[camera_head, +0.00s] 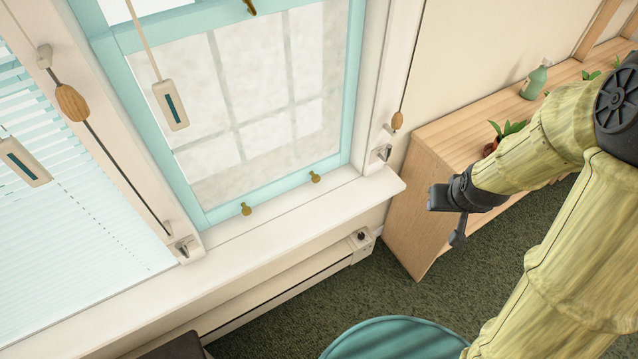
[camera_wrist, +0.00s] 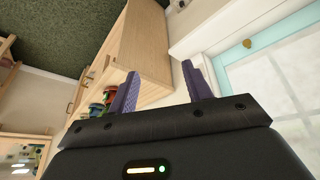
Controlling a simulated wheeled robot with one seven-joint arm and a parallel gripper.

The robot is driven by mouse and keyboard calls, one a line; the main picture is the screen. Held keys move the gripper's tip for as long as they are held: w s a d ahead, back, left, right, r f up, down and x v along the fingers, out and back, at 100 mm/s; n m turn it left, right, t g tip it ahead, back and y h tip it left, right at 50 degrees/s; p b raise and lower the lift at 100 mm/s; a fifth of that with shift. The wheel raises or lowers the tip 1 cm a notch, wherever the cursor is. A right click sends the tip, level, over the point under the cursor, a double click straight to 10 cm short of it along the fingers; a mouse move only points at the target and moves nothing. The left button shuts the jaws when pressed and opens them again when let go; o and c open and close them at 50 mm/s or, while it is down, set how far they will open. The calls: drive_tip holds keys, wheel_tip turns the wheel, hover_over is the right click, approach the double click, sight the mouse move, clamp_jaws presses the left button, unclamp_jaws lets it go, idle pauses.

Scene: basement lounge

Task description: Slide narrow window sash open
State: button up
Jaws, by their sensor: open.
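The narrow window sash (camera_head: 275,185) has a turquoise frame, and its bottom rail sits down at the white sill. Two small brass pulls, a left one (camera_head: 246,209) and a right one (camera_head: 314,177), stick out from the bottom rail. In the wrist view the turquoise sash (camera_wrist: 230,84) shows at the right, with one brass pull (camera_wrist: 247,43). My gripper (camera_head: 446,218) is right of the window, apart from the sash and sill, in front of the wooden shelf unit. Its two purple fingers (camera_wrist: 160,86) are spread with nothing between them.
A wooden shelf unit (camera_head: 415,180) stands right of the window, with a green bottle (camera_head: 535,83) and plants on top. The white sill (camera_head: 290,222) juts out below the sash. A teal round seat (camera_head: 385,340) stands below. Cords with a wooden toggle (camera_head: 72,103) hang beside blinds (camera_head: 75,235).

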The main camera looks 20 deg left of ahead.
sight(317, 180)
drive_tip(key=w+a+f+n+t+y+b, duration=0.2)
drive_tip(key=w+a+f+n+t+y, duration=0.15)
drive_tip(key=w+a+f, duration=0.75)
drive_tip(key=s+a+f+n+y+b, duration=0.1)
drive_tip(key=a+f+n+y, duration=0.1)
drive_tip(key=a+f, duration=0.4)
drive_tip(key=s+a+f+n+y, duration=0.1)
drive_tip(key=a+f+y, duration=0.3)
drive_tip(key=a+f, duration=0.2)
drive_tip(key=shift+s+a+n+b, duration=0.2)
drive_tip(key=shift+s+n+b, duration=0.05)
drive_tip(key=shift+n+b, duration=0.1)
drive_tip(key=shift+w+a+f+t, duration=0.1)
drive_tip(key=shift+t, duration=0.15)
drive_tip(key=p+x, duration=0.1)
drive_tip(key=x, duration=1.6)
drive_tip(key=shift+a, duration=0.1)
drive_tip(key=shift+c, duration=0.2)
clamp_jaws()
